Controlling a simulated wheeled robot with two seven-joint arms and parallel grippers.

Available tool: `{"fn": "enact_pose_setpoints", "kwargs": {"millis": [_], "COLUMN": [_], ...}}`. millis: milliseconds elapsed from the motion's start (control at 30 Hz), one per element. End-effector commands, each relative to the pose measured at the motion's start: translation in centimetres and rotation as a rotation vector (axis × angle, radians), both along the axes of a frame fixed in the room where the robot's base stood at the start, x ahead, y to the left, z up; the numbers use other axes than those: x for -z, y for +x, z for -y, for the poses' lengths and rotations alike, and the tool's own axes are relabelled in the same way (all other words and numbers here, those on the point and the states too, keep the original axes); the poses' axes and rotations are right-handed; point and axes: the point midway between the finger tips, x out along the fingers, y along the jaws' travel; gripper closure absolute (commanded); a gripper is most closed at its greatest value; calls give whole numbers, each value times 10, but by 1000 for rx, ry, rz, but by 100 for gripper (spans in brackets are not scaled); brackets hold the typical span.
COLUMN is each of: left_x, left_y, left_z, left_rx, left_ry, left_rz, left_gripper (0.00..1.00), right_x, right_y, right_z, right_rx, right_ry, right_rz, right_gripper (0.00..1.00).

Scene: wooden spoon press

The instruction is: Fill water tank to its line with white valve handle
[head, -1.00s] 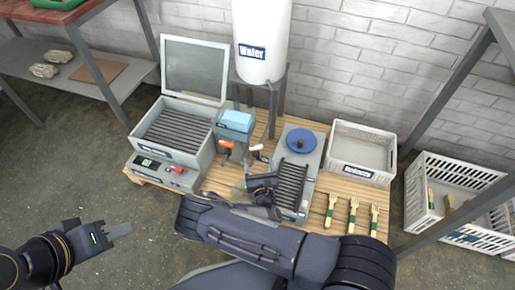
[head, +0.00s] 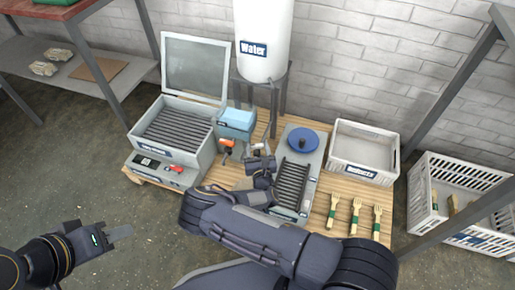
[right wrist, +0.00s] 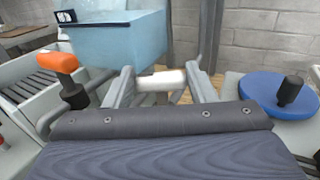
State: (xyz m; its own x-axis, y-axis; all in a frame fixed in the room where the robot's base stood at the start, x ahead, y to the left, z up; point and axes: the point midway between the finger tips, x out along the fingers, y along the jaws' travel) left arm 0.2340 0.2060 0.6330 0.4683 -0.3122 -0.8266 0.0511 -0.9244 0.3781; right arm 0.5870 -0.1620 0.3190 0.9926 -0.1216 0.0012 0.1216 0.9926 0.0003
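The white valve handle (right wrist: 160,80) lies crosswise between the two spread fingers of my right gripper (right wrist: 163,88) in the right wrist view. I cannot see the fingers pressing on it. In the head view my right gripper (head: 260,160) is over the valve area and mostly hides the handle. A light-blue, see-through tank (head: 237,119) stands just behind the valves. It also shows in the right wrist view (right wrist: 115,42), but its fill line is not clear. A white cylinder marked "Water" (head: 263,30) stands above on a stand. My left gripper (head: 120,233) is empty at lower left.
An orange handle (right wrist: 58,62) is left of my right gripper. A plate with a blue knob disc (head: 302,139) is to the right.

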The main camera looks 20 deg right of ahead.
Motion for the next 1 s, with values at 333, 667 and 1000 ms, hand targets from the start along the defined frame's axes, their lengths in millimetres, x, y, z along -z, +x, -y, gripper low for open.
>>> {"fn": "enact_pose_setpoints", "kwargs": {"millis": [333,667,1000], "left_x": [1,33,34], "left_y": [0,0,0], "left_z": [0,0,0], "left_rx": [0,0,0], "left_ry": [0,0,0], "left_rz": [0,0,0], "left_gripper": [64,64,64], "right_x": [0,4,0], "right_y": [1,4,5], "right_z": [-3,-8,-6], "right_rx": [107,434,491], "right_ry": [8,8,2], "right_rz": [5,5,-1], "right_gripper": [72,71,71]}}
